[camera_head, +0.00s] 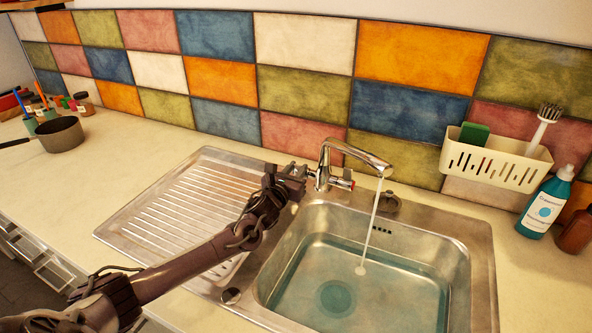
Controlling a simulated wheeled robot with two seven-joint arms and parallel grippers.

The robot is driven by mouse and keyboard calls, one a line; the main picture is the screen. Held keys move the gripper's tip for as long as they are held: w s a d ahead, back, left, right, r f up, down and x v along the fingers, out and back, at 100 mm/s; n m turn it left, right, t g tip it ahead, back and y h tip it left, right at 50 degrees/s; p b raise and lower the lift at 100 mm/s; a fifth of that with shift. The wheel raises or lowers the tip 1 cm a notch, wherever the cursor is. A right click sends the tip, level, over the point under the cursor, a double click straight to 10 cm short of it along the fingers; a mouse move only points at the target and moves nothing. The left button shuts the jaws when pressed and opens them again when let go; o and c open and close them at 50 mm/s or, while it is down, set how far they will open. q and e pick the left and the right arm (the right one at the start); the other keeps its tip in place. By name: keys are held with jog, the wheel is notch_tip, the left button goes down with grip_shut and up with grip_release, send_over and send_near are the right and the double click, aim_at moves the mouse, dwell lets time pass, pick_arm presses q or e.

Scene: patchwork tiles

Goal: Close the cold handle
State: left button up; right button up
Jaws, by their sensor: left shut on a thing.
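The chrome faucet (325,165) stands behind the sink, its spout bent to the right. A stream of water (372,225) runs from the spout into the basin. The handle on the faucet's right side (343,183) has a red mark. My left gripper (300,174) reaches in from the left and is shut at the faucet's left side, on the cold handle, which is mostly hidden behind the fingers. My right gripper is not in view.
The steel sink (478,268) holds water in its basin, with a ribbed drainboard on its left. A dark pot (62,134) and jars stand far left. A cream caddy (497,160) with a brush and sponge, and a blue bottle (543,205), are at right.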

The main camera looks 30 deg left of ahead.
pick_arm(q)
jog(key=shift+w+r+g+p, duration=0.1)
jog(key=shift+r+g+p, duration=0.25)
jog(key=shift+p, duration=0.25)
jog(key=w+r+g+p, duration=0.1)
jog(key=g+p, duration=0.1)
jog(key=p, duration=0.2)
jog(key=shift+a+r, duration=0.1)
jog(key=shift+w+g+p, duration=0.45)
jog(key=shift+g+p, duration=0.65)
jog(key=shift+g, duration=0.15)
jog(key=shift+w+g+p, duration=0.4)
jog(key=shift+g+p, duration=0.05)
jog(key=shift+g, duration=0.55)
jog(key=o, duration=1)
